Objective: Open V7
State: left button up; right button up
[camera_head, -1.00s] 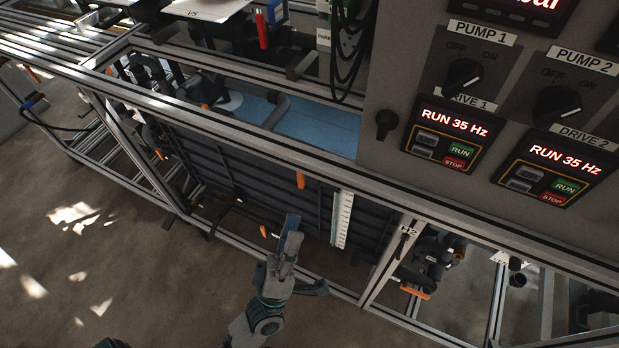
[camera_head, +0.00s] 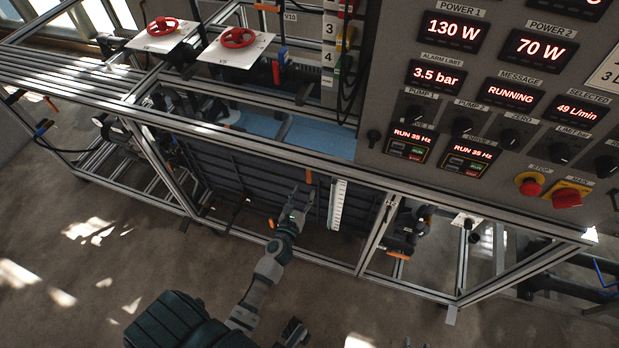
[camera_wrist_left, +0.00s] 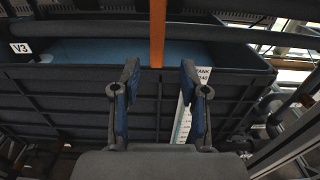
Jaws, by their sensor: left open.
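No readable V7 label shows. An orange bar-shaped handle (camera_head: 309,176) hangs at the upper edge of the dark tank front. An orange bar stands upright in the left wrist view (camera_wrist_left: 157,34), beyond my fingers and between their lines. My left gripper (camera_head: 296,199) is open and empty, just below and left of that handle in the head view. In the left wrist view its two blue-padded fingers (camera_wrist_left: 160,92) are apart, with nothing between the tips. A V3 label (camera_wrist_left: 20,48) is at the left there.
Aluminium frame rails (camera_head: 335,269) run below and right of the gripper. A white scale strip (camera_head: 338,205) stands right of the handle. Another orange handle (camera_head: 398,256) sits lower right. Red handwheels (camera_head: 239,38) and the control panel (camera_head: 480,100) are above. Floor at left is open.

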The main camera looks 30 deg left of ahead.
aim_at(308, 180)
pick_arm(q)
jog(key=x, duration=0.2)
jog(key=a+x, duration=0.1)
jog(key=x, duration=0.2)
jog(key=shift+f, duration=0.15)
jog(key=shift+d, duration=0.3)
jog(key=shift+w+r, duration=0.25)
jog(key=shift+w, duration=0.1)
jog(key=shift+w+a, duration=0.1)
jog(key=shift+w, duration=0.3)
jog(key=shift+a+f, duration=0.1)
jog(key=shift+a, duration=0.1)
jog(key=c, duration=0.6)
grip_shut()
jog(key=shift+d, duration=0.1)
